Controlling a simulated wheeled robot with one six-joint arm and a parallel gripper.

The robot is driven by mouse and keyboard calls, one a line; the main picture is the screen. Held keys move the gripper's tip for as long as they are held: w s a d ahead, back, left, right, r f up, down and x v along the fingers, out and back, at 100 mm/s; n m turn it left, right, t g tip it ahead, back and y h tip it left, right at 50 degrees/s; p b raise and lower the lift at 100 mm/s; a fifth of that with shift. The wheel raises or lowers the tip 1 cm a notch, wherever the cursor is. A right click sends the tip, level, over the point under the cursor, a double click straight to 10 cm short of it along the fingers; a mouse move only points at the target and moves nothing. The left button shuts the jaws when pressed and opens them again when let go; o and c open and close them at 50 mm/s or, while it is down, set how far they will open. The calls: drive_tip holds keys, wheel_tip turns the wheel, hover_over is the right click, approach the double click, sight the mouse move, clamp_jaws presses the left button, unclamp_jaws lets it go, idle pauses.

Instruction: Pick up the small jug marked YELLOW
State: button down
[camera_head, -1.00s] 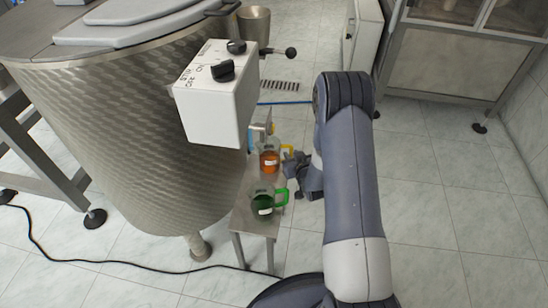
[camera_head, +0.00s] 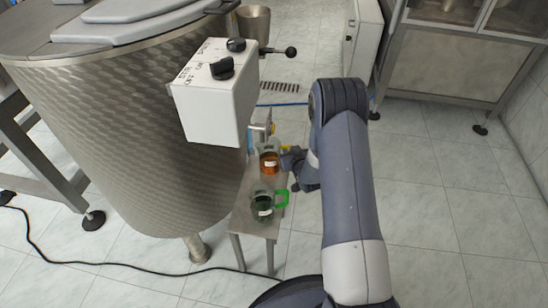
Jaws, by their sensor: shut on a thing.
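A small clear jug with orange liquid and a yellow handle (camera_head: 269,162) stands upright on a small metal table (camera_head: 243,222). It carries a white label, too small to read. My gripper (camera_head: 286,158) is at the jug's right side and shut on its handle, which the fingers mostly hide. The jug looks still at table height; I cannot tell whether its base touches. A second jug with dark green liquid and a green handle (camera_head: 262,207) stands in front of it on the same table.
A large steel tank (camera_head: 130,140) stands close on the left. A white control box (camera_head: 212,108) with black knobs overhangs the table's back. Something partly blue (camera_head: 252,135) sits behind the jugs, mostly hidden. The floor on the right is open.

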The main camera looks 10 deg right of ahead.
drive_tip(key=shift+r, duration=0.2)
idle(0.4)
drive_tip(key=shift+d+r+p, duration=0.2)
drive_tip(key=shift+r+p, duration=0.15)
drive_tip(key=shift+r, duration=0.05)
wheel_tip(320, 180, up, 6)
drive_tip(key=p, duration=0.2)
drive_tip(key=s+d+p, duration=0.1)
drive_tip(key=s+d, duration=0.2)
drive_tip(key=d, duration=0.6)
drive_tip(key=s+d+p, duration=0.1)
drive_tip(key=s+d, duration=0.2)
drive_tip(key=d, duration=0.6)
drive_tip(key=shift+d, duration=0.25)
idle(1.1)
